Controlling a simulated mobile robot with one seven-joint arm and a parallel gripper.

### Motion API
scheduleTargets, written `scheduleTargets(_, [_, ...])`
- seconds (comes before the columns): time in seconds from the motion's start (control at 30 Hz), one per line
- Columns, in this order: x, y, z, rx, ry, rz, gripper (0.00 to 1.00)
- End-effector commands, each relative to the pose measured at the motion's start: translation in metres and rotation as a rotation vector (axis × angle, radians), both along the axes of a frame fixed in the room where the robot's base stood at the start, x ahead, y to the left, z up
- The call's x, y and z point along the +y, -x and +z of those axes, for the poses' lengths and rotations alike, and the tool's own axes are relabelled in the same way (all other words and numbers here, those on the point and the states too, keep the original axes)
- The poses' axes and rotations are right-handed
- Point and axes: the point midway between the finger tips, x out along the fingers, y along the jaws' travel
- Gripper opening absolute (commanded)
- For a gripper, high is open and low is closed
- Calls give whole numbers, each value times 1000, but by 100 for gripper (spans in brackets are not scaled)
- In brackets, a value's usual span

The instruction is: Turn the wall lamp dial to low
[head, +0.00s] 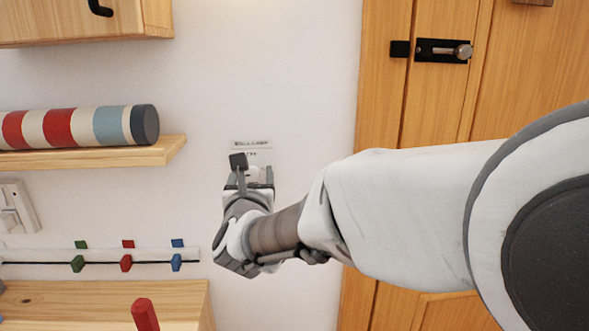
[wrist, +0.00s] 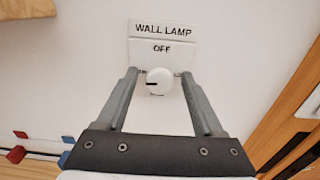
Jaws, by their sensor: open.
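The wall lamp dial (wrist: 159,82) is a round white knob with a dark pointer mark on its left side. It sits on a white plate (wrist: 180,54) on the wall, below a "WALL LAMP" label (wrist: 163,29) and the word "OFF". My gripper (wrist: 160,76) is open, with one finger on each side of the dial; I cannot tell whether they touch it. In the head view my gripper (head: 253,168) is at the wall just under the label (head: 251,143) and hides most of the dial. Any "low" mark is not visible.
A wooden shelf (head: 120,154) with a striped roll (head: 75,127) is to the left. Below it is a rail (head: 100,256) with coloured pegs. A wooden door (head: 440,110) with a black latch (head: 425,50) is to the right. Bare wall surrounds the dial.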

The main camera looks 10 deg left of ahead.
Motion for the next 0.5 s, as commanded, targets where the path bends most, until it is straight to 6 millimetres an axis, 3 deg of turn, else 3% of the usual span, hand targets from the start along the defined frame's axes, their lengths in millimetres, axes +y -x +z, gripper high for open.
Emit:
scheduleTargets(0.33, [0, 0, 0, 1, 0, 0, 67])
scheduleTargets(0.5, [0, 0, 0, 1, 0, 0, 37])
